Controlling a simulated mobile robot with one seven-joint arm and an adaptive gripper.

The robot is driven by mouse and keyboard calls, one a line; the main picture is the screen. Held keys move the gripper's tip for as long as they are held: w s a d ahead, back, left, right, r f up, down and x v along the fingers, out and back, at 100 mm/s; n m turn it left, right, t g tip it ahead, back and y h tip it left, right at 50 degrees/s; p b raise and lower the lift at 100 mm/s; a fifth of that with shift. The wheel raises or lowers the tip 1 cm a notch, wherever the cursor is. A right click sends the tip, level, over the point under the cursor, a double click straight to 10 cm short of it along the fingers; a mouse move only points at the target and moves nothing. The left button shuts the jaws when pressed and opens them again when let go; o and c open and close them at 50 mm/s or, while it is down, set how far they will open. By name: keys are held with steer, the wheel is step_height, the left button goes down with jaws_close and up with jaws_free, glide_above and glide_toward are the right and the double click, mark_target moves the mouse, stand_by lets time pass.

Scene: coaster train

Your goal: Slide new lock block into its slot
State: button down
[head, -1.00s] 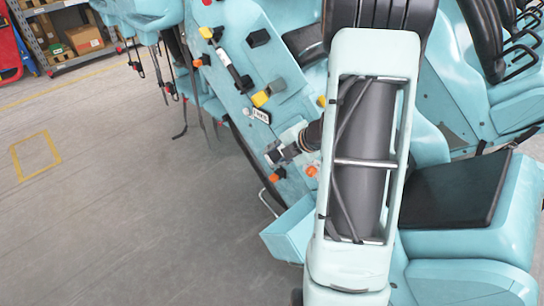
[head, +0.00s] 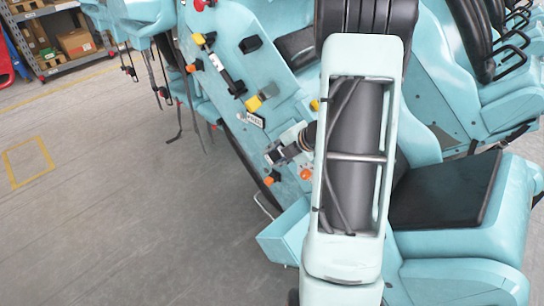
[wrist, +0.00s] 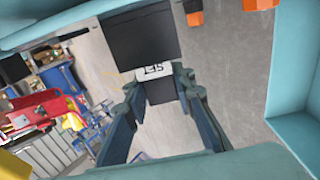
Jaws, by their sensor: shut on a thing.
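My gripper (head: 276,156) is over the left edge of the teal train-car panel (head: 226,92) in the head view. In the wrist view my gripper's fingers (wrist: 158,100) are closed on a dark block (wrist: 142,38) with a white marked band. I take this for the new lock block; the fingers cover part of it. In the head view the held block is too small to make out clearly. I cannot tell which opening is its slot, or whether the block touches the panel.
Orange knobs (head: 305,174) sit on the panel close to my gripper. A yellow block (head: 254,103) and a black block (head: 250,44) are farther up it. A black-topped seat (head: 446,190) stands at right.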

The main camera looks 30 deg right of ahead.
steer(key=shift+w+d, duration=0.2)
steer(key=shift+d, duration=0.3)
steer(key=c, duration=1.5)
jaws_free()
steer(key=shift+c, duration=0.2)
steer(key=v, duration=1.2)
